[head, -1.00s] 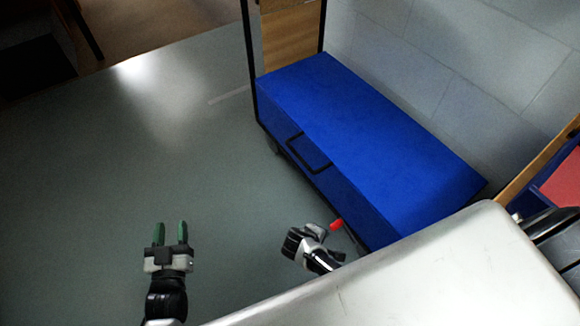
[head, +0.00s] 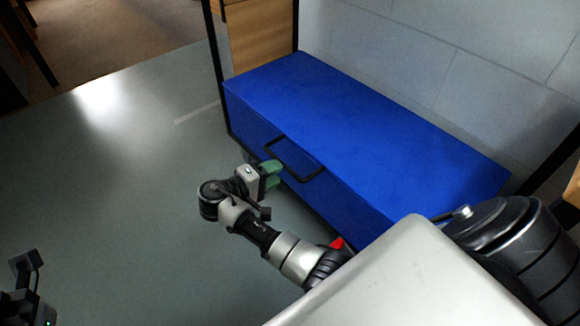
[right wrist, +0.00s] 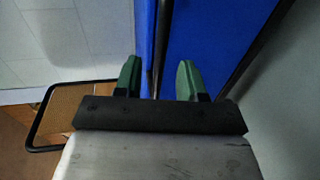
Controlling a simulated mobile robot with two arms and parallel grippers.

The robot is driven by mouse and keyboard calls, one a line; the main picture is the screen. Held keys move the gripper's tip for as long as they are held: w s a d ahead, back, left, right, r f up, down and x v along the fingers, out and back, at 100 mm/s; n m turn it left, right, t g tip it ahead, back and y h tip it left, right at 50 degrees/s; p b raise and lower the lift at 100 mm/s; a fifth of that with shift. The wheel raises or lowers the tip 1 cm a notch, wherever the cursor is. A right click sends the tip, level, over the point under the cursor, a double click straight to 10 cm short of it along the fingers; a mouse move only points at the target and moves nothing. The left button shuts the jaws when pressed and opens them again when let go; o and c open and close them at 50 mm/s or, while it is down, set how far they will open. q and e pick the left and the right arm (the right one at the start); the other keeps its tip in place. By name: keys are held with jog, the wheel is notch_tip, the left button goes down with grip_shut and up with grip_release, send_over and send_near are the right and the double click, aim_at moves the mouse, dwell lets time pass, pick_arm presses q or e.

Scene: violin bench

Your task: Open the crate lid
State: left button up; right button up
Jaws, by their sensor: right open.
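The blue crate (head: 370,120) stands along the wall with its lid (head: 345,105) closed. A black bar handle (head: 312,176) sticks out from its front face. My right gripper (head: 276,174) is open, its green fingers pointing at the crate beside the left part of the handle. In the right wrist view the open fingers (right wrist: 158,78) have a dark bar (right wrist: 157,45), which looks like the handle, running in the gap between them. I cannot tell whether the fingertips reach past it. A dark part of my left arm shows at the lower left edge; its fingers are out of view.
A black frame with a wooden panel (head: 258,40) stands at the crate's far left end. A grey wall (head: 400,45) rises behind the crate. Open grey floor (head: 120,180) lies to the left and in front.

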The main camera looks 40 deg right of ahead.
jog(key=b+x, duration=0.2)
jog(key=x, duration=0.4)
jog(key=shift+d, duration=0.25)
jog(key=shift+f, duration=0.15)
grip_shut()
